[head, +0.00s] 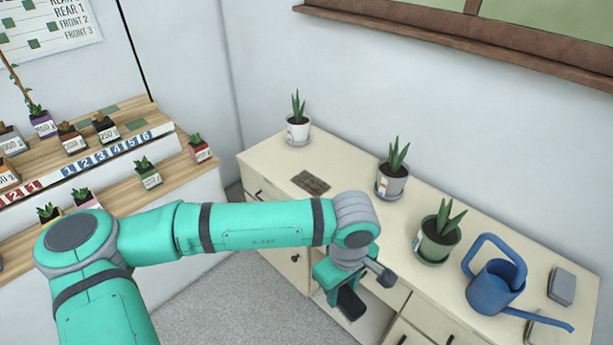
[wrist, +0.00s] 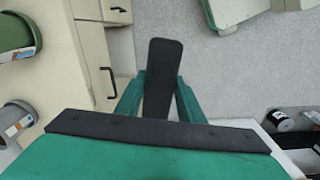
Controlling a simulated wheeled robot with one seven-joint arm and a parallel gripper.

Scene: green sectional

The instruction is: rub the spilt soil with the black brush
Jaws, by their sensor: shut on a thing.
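The spilt soil (head: 311,182) is a dark brown patch on the cream cabinet top (head: 262,158), between two potted plants. My gripper (head: 338,285) is in front of the cabinet, to the right of the soil in the picture and apart from it. It is shut on the black brush (head: 351,304), whose dark end hangs below the fingers. In the wrist view, the brush (wrist: 162,65) sits between the two green fingers of my gripper (wrist: 159,98) and extends beyond them over the floor. The fingers hide part of the brush.
Potted plants stand on the cabinet: white pot (head: 298,130), grey pot (head: 391,183) and green pot (head: 436,238). A blue watering can (head: 495,288) and a grey block (head: 562,286) are at the right. Stepped plant shelves (head: 120,190) stand left. The cabinet has drawer handles (wrist: 111,82).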

